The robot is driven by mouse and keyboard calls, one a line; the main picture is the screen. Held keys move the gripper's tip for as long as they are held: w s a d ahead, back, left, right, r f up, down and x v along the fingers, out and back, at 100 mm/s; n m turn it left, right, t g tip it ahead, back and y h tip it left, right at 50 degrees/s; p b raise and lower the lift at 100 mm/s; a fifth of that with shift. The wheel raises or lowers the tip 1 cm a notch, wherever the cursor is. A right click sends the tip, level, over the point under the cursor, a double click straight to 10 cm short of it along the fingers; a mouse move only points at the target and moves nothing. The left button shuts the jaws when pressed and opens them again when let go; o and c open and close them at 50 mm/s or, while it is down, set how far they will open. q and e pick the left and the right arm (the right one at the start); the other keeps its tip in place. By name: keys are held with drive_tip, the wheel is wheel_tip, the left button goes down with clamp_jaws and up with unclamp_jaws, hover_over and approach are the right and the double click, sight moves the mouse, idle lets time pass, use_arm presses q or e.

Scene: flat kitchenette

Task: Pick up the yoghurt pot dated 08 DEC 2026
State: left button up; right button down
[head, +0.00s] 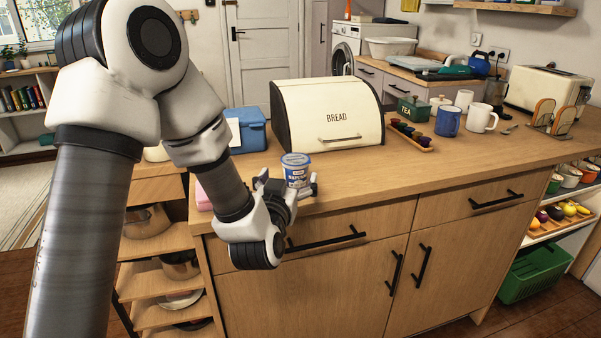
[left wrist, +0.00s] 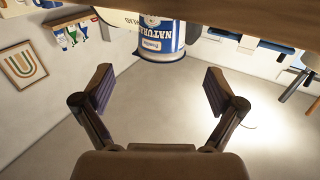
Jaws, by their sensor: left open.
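A white and blue yoghurt pot (head: 296,173) stands upright near the front edge of the wooden counter (head: 420,172), in front of the bread bin. In the left wrist view the pot (left wrist: 162,40) appears upside down at the top, with "NATURAL" on its label; I cannot read a date. My left gripper (head: 288,186) is at the counter's front edge, just in front of the pot, and partly hides its lower part. In the left wrist view the fingers of my left gripper (left wrist: 157,77) are apart with nothing between them; the pot shows beyond the fingertips. My right gripper is not in view.
The bread bin (head: 328,115) stands close behind the pot. A blue box (head: 245,130) is to its left, and a pink item (head: 203,197) lies partly behind my arm. The front right counter is clear.

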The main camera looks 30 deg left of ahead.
sight(292, 167)
use_arm(q)
drive_tip(key=shift+w+a+r, duration=0.15)
drive_tip(key=shift+w+a, duration=0.1)
drive_tip(key=shift+w, duration=0.2)
drive_tip(key=x, duration=0.5)
drive_tip(key=c, duration=1.3)
drive_tip(key=shift+o, duration=0.2)
drive_tip(key=shift+p, duration=0.35)
